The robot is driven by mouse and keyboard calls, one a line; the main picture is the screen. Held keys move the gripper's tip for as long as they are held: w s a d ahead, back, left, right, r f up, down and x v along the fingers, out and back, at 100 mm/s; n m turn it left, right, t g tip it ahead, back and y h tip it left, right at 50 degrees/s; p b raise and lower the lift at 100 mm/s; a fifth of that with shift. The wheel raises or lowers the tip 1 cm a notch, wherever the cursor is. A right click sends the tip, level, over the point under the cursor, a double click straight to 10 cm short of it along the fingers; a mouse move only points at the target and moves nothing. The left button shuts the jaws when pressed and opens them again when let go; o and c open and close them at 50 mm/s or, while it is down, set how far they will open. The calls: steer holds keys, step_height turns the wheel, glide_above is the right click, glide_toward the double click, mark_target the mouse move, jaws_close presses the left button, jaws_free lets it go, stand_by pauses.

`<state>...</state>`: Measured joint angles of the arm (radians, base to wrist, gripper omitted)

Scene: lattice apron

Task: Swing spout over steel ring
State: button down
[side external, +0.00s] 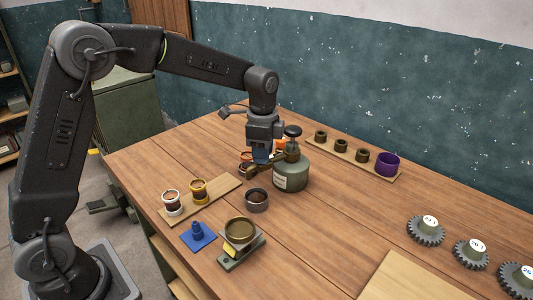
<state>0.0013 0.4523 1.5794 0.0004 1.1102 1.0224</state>
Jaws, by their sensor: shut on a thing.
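The dispenser (291,173) is a squat grey-green bottle with a pale label and a dark round knob on top. Its brown spout (264,167) points left from the neck. My gripper (262,158) points down and is shut on the spout; the fingertips are partly hidden. A dark grey steel ring (257,204) sits on the table just in front of the spout and left of the bottle. The spout's tip appears behind and a little left of this ring in the picture, not clearly above it.
A board with white and yellow-banded cups (199,190) lies left. A blue pegged block (198,236) and a brass ring on a stand (240,231) are in front. Brown cups and a purple cup (387,164) stand on a rear board. Gears (426,230) lie right. Orange-red items behind my gripper are partly hidden.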

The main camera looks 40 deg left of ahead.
steer(key=w+a+m, duration=0.5)
steer(key=a+m, duration=0.1)
steer(key=m, duration=0.4)
steer(key=shift+w+m, duration=0.15)
steer(key=shift+m, duration=0.25)
steer(key=shift+r, duration=0.1)
steer(key=c, duration=0.8)
jaws_free()
step_height(320, 180, up, 14)
